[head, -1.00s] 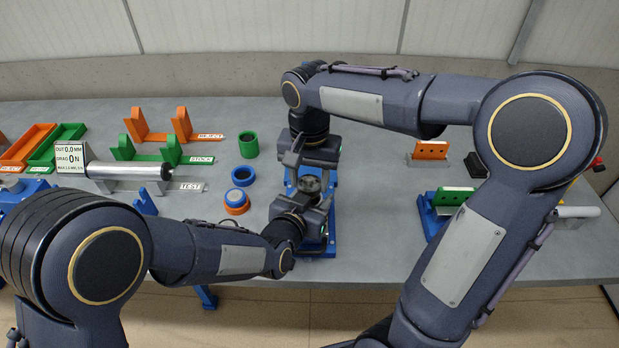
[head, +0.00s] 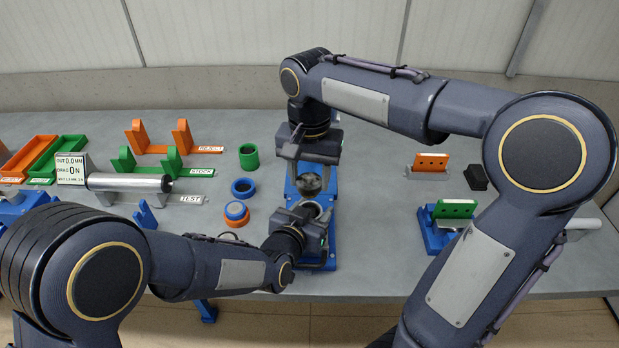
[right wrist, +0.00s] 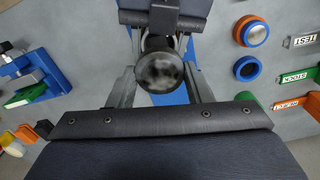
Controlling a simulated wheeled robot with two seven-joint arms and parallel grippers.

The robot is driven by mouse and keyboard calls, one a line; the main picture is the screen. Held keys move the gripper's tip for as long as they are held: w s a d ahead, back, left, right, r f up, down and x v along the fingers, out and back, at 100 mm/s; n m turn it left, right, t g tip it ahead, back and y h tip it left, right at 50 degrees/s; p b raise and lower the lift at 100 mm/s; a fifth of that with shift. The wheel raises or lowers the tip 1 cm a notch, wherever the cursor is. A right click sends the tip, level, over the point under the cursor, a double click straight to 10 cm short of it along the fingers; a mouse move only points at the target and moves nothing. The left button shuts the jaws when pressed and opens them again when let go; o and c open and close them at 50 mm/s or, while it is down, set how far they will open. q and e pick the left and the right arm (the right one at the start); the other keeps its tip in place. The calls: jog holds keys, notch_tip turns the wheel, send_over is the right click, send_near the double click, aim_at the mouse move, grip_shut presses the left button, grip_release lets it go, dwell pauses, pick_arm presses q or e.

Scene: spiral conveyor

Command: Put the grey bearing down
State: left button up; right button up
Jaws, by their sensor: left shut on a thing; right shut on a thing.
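My left gripper (head: 312,212) is shut on a small light grey round piece (head: 313,207), which looks like the grey bearing; the jaws hide much of it. My right gripper (head: 309,160) points down just behind it. In the right wrist view its two fingers (right wrist: 161,88) flank a shiny, mottled grey round end of a roller (right wrist: 160,72), and it is shut on it. This roller end also shows in the head view (head: 308,185), close behind the left gripper. Both are over the blue stand (head: 322,195). I cannot tell whether the bearing touches the stand.
A blue ring (head: 243,188), an orange-and-blue ring (head: 237,213) and a green ring (head: 249,157) stand to the left. Beyond them are the TEST roller (head: 130,183), the green STOCK rack (head: 150,164) and the orange REJECT rack (head: 160,140). A blue fixture (head: 440,235) stands right.

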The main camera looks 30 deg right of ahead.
dwell(0.5)
jog(key=s+d+f+m, duration=0.4)
jog(key=s+d+f, duration=0.1)
jog(key=s+d, duration=0.6)
jog(key=f, duration=0.2)
jog(key=d+f, duration=0.1)
jog(key=f, duration=0.3)
jog(key=shift+d, duration=0.4)
jog(key=shift+f, duration=2)
jog(key=o, duration=0.9)
jog(key=shift+f, duration=0.1)
jog(key=shift+o, duration=0.9)
